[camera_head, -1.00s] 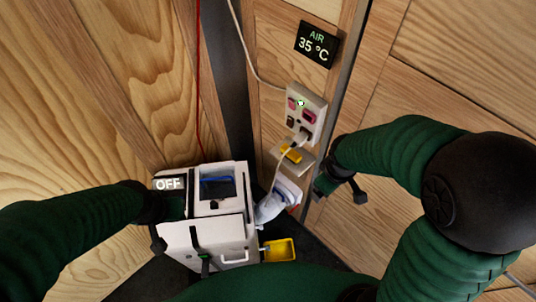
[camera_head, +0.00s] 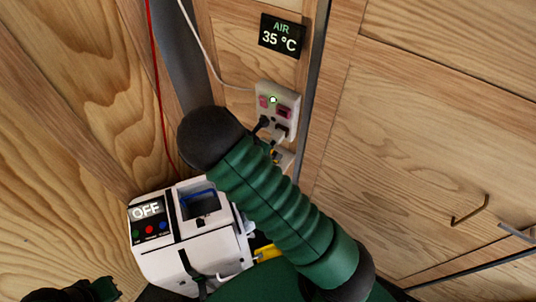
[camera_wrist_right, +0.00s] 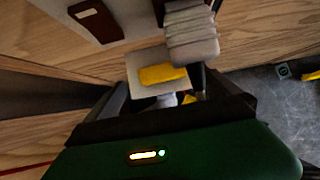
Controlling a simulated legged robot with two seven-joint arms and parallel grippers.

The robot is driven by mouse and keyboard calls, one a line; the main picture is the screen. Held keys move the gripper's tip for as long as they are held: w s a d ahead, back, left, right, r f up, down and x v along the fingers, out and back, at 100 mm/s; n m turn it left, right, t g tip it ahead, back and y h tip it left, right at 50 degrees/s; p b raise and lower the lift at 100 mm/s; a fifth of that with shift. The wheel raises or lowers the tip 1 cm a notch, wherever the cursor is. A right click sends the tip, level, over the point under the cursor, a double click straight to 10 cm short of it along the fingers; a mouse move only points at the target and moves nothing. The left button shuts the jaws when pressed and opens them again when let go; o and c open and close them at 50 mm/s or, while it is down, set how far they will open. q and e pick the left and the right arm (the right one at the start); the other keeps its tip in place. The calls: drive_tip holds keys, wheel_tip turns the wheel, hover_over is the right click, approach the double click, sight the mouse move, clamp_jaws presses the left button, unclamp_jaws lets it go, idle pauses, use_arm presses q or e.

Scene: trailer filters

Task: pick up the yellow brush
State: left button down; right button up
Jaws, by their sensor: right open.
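The yellow brush (camera_wrist_right: 162,74) appears as a plain yellow block on a small white shelf (camera_wrist_right: 140,92) in the right wrist view. In the head view only a sliver of yellow (camera_head: 274,155) shows beside my right forearm, below the wall socket. My right gripper (camera_wrist_right: 168,92) is open, its dark fingers on either side of the shelf in the wrist view, with the brush between them in the picture and not gripped. In the head view my right forearm mostly hides this gripper. Only a green part of my left arm shows at the bottom left; its gripper is out of view.
A wall socket (camera_head: 284,100) with a plug is above the shelf; the grey plug (camera_wrist_right: 192,38) looks close in the wrist view. A white machine (camera_head: 161,258) with an OFF display stands below, a yellow piece (camera_head: 267,252) at its side. A red cable (camera_head: 158,80) hangs left.

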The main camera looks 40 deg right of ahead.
drive_tip(key=shift+w+d+f, duration=0.1)
drive_tip(key=shift+d+f, duration=0.05)
drive_tip(key=shift+f, duration=0.3)
drive_tip(key=shift+w+d+f, duration=0.1)
drive_tip(key=shift+f, duration=0.3)
drive_tip(key=x, duration=0.4)
drive_tip(key=shift+s+d+f, duration=0.15)
drive_tip(key=shift+f, duration=0.1)
drive_tip(key=shift+d+f, duration=0.2)
drive_tip(key=shift+d, duration=0.15)
drive_tip(key=c, duration=0.4)
drive_tip(key=shift+a+r, duration=0.15)
drive_tip(key=shift+a, duration=0.15)
drive_tip(key=c, duration=0.7)
drive_tip(key=shift+c, duration=1)
